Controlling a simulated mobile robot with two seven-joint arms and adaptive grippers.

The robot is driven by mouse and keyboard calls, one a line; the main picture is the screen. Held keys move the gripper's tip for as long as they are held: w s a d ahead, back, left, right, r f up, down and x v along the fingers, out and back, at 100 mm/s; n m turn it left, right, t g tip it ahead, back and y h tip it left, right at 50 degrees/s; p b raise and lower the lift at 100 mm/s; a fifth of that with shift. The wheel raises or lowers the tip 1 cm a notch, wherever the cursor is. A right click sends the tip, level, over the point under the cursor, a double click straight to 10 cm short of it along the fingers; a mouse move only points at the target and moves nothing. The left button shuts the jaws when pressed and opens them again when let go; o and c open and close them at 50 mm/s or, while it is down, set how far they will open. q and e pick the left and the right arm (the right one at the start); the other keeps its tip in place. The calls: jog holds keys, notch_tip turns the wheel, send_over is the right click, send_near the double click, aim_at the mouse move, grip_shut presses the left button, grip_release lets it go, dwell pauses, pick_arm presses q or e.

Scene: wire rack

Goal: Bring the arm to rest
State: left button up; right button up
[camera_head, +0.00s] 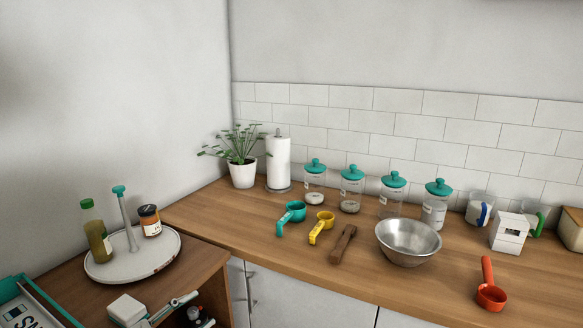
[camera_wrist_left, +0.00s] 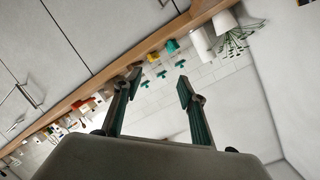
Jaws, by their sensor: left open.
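My left gripper (camera_head: 182,306) is low at the left of the head view, beside the wooden counter's front edge and partly cut off by the picture's bottom. In the left wrist view my left gripper (camera_wrist_left: 158,85) has its two fingers spread wide with nothing held between them. Past the fingers, the counter things appear small, far off and upside down. My right gripper is not in view.
The wooden counter (camera_head: 262,228) holds a metal bowl (camera_head: 408,243), measuring scoops, a red scoop (camera_head: 490,293) and several teal-lidded jars. A round white turntable (camera_head: 133,264) with a bottle and jar stands at the left. Air around the fingers looks clear.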

pick_arm(q)
jog(key=s+a+f+n+g+y, duration=0.3)
jog(key=s+a+f+y, duration=0.25)
jog(key=s+f, duration=0.4)
jog(key=s+a+f+n+g+y, duration=0.4)
jog(key=s+a+y, duration=0.2)
jog(key=s+a, duration=0.5)
jog(key=d+f+n+t+h, duration=0.2)
jog(key=d+f+h, duration=0.5)
jog(key=d+f, duration=0.8)
jog(key=shift+w+d+f+n+t, duration=0.25)
jog(key=shift+d+n+t, duration=0.15)
jog(key=shift+d+t, duration=0.5)
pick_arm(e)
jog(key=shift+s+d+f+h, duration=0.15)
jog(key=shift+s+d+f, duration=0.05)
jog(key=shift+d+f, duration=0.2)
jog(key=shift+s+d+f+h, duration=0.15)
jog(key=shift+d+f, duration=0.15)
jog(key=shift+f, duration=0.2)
pick_arm(q)
jog(key=shift+a, duration=0.1)
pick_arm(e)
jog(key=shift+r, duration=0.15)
